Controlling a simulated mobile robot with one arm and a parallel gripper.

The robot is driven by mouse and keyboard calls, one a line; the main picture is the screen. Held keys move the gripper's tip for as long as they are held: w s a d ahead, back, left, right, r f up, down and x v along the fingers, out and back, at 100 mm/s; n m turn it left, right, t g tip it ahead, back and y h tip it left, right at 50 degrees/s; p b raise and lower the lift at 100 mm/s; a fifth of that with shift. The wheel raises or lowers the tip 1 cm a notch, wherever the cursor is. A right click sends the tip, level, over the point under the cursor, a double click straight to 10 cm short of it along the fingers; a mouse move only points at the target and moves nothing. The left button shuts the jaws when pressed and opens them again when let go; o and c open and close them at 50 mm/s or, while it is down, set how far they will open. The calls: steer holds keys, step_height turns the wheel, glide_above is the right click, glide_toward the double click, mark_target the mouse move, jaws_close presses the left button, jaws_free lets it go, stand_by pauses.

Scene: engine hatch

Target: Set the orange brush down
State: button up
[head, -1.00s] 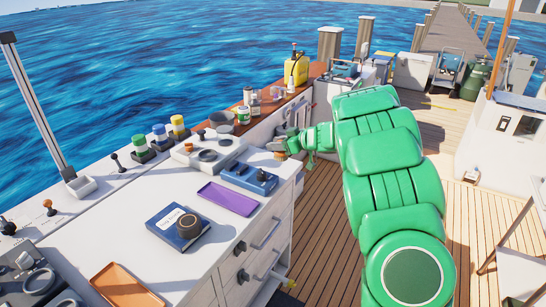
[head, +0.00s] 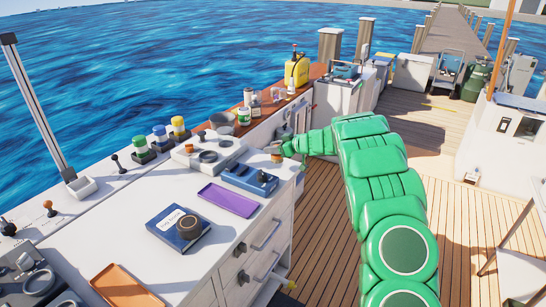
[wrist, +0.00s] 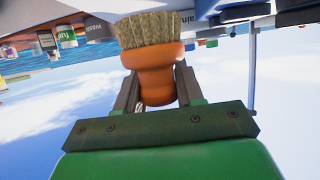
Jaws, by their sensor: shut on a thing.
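The orange brush (wrist: 155,70) has pale, stiff bristles and a rounded orange handle. In the wrist view its handle is between the two fingers of my gripper (wrist: 157,88), which is shut on it. In the head view my gripper (head: 288,149) is at the far right corner of the white counter, and the brush (head: 277,156) shows small beside it. I cannot tell whether the brush touches the counter top.
The white counter (head: 135,228) holds a purple tray (head: 228,200), an orange tray (head: 122,286), a blue book (head: 167,235) with a dark roll on it, and a blue box (head: 250,177). Bottles and a yellow sprayer (head: 297,70) stand on the ledge behind.

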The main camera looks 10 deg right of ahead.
steer(key=shift+w+f, duration=0.8)
steer(key=shift+f, duration=1.6)
steer(key=shift+f, duration=0.1)
steer(key=o, duration=1.1)
steer(key=shift+s+d+r, duration=0.2)
steer(key=shift+d+r, duration=0.05)
steer(key=shift+d, duration=0.05)
steer(key=v, duration=1.1)
steer(key=shift+s+d, duration=0.1)
steer(key=shift+s, duration=0.1)
